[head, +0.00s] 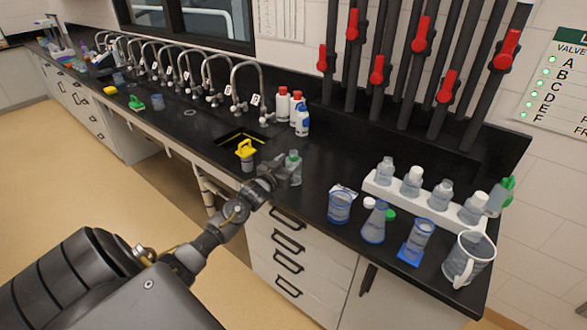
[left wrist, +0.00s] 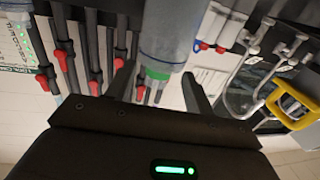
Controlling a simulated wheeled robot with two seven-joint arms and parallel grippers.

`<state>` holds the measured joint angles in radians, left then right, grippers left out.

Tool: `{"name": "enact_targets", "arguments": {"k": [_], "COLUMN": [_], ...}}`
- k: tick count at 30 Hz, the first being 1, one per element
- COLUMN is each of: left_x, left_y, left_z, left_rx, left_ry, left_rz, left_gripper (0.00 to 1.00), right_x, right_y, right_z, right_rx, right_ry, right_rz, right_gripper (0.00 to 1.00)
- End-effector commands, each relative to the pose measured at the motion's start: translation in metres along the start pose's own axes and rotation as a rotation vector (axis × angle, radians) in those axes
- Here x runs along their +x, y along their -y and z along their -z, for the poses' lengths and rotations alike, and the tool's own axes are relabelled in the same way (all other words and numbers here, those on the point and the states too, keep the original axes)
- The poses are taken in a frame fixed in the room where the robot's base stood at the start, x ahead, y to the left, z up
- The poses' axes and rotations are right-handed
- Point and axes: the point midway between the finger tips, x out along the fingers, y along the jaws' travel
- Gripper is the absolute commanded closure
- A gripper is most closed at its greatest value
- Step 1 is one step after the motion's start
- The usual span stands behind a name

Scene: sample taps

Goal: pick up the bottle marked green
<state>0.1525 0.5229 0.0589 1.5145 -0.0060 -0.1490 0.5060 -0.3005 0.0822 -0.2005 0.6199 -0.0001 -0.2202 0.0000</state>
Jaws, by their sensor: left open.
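A clear bottle (head: 293,167) with green at its top stands on the black counter right by the sink's edge. In the left wrist view the clear bottle (left wrist: 172,30) shows a green band and lies between my two fingers. My left gripper (head: 285,174) is open at the bottle, and its fingers (left wrist: 158,88) show on either side of it. I cannot tell whether either finger touches it. The gripper hides part of the bottle in the head view. Another bottle with a green cap (head: 500,196) leans at the right end of a white rack (head: 405,200). My right gripper is not in view.
A sink with a yellow-handled item (head: 245,153) is just left of the gripper. Red- and blue-capped bottles (head: 302,122) stand behind. A blue beaker (head: 340,205), a flask (head: 374,224), a cylinder (head: 416,242) and a pitcher (head: 468,260) stand to the right. Tall taps line the back.

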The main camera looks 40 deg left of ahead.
Motion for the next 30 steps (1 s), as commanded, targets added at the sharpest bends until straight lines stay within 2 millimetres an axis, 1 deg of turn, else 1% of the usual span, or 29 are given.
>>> {"name": "enact_targets", "arguments": {"k": [1,2,6,9,16,28,30], "left_x": [0.009,0.013,0.029,0.034,0.035,0.034,0.034], "left_y": [0.0,-0.001,0.0,0.0,0.0,-0.001,-0.001], "left_z": [0.008,0.008,0.004,0.004,0.003,0.003,0.003], "left_rx": [-0.001,-0.001,0.0,0.0,0.0,0.0,0.0], "left_ry": [-0.001,0.0,0.0,-0.001,-0.001,0.0,0.0], "left_rz": [0.001,0.0,0.001,0.0,0.0,0.0,0.0], "left_gripper": [0.47,0.47,0.47,0.47,0.47,0.99,1.0], "right_x": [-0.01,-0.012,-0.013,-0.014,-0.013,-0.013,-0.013], "right_y": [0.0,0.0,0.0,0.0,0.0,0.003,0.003], "right_z": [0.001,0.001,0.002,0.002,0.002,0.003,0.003], "right_rx": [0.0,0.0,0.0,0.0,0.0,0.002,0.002], "right_ry": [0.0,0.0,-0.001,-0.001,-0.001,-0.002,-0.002], "right_rz": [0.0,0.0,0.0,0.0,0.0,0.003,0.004], "right_gripper": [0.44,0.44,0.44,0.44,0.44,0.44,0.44]}}
